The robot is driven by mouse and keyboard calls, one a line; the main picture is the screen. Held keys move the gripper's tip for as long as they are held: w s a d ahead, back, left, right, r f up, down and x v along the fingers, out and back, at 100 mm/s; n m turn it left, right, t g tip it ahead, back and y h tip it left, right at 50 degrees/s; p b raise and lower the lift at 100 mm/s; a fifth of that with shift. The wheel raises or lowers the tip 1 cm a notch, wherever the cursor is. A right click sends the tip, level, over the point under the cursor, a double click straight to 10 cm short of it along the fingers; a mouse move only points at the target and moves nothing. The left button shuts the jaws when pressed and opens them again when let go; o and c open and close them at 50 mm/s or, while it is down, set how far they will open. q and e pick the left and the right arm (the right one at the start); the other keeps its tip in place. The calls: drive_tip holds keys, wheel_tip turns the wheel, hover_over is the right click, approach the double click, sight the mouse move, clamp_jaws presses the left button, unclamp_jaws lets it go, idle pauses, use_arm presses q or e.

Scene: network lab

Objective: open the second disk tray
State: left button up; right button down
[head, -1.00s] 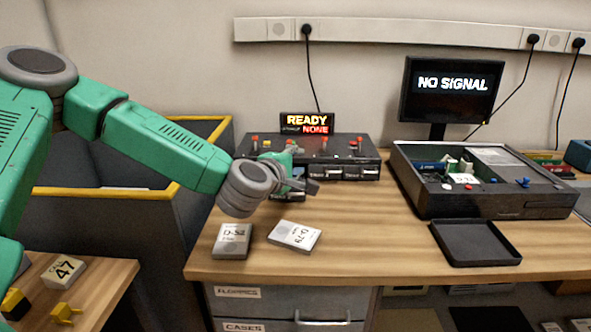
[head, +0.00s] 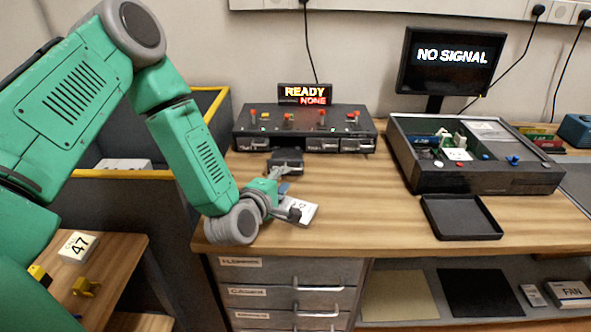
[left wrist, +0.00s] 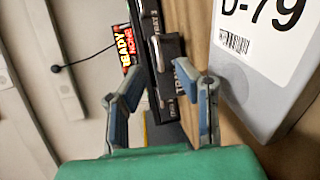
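The black disk unit (head: 310,118) stands against the wall with a row of trays along its front. The second tray from the left (head: 287,160) sticks out towards me, while the trays beside it sit flush. In the left wrist view the unit front (left wrist: 152,40) is seen sideways with tray labels. My left gripper (head: 288,201) is open and empty, in front of the pulled-out tray and apart from it. Its two fingers (left wrist: 164,100) stand apart in the wrist view. A disk marked D-79 (head: 304,209) lies right beside the gripper, partly covered. My right gripper is not in view.
The unit's display (head: 305,94) reads READY and NONE. An open case (head: 478,179) and a flat black tray (head: 462,218) occupy the right of the desk. A NO SIGNAL monitor (head: 449,62) stands behind. The desk middle (head: 370,205) is clear.

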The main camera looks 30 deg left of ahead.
sight(295, 168)
use_arm(q)
drive_tip(key=x, duration=0.7)
drive_tip(key=shift+d+b, duration=0.1)
drive_tip(key=shift+b, duration=0.2)
